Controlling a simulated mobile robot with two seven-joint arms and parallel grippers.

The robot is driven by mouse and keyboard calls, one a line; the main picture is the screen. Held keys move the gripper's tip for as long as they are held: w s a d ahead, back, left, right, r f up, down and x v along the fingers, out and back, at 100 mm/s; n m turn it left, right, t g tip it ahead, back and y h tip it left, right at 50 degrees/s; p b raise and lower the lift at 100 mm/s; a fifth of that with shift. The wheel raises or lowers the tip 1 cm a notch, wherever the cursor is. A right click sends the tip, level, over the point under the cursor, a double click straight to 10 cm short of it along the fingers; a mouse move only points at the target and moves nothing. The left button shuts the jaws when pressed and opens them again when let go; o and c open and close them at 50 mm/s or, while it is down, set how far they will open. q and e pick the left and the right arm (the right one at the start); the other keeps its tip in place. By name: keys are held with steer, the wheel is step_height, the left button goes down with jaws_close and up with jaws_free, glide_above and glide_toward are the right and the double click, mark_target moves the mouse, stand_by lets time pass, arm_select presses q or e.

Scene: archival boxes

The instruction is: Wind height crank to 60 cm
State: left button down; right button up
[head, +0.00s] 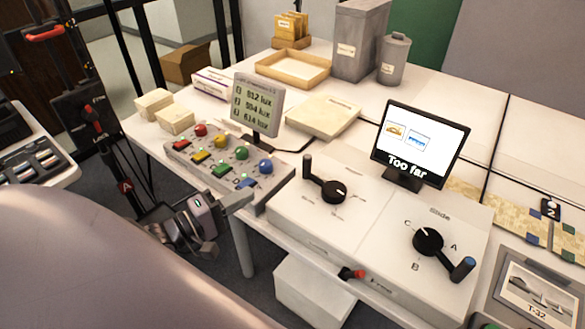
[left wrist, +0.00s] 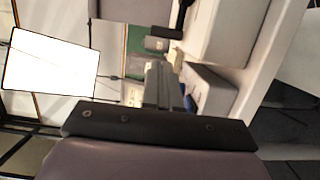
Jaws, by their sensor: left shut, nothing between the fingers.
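My left gripper (head: 236,200) is shut and empty at the front edge of the button panel. In the left wrist view its fingers (left wrist: 165,88) are together. A white box carries a black dial with an upright crank handle (head: 308,168); its label is too small to read. To its right, a box marked "Slide" has a second black crank (head: 430,241) with positions A, B and C. A small red-ended handle (head: 350,273) sits on the table's front edge. I cannot tell which is the height crank. The gripper touches none of these. My right gripper is not in view.
The button panel (head: 215,163) has several coloured knobs and a lux display (head: 257,104). A screen (head: 420,143) reads "Too far". A black stand with red handles (head: 92,118) is at left. A white box (head: 310,295) lies under the table.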

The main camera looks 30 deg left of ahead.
mark_target(304, 165)
arm_select(q)
steer(key=x, duration=1.4)
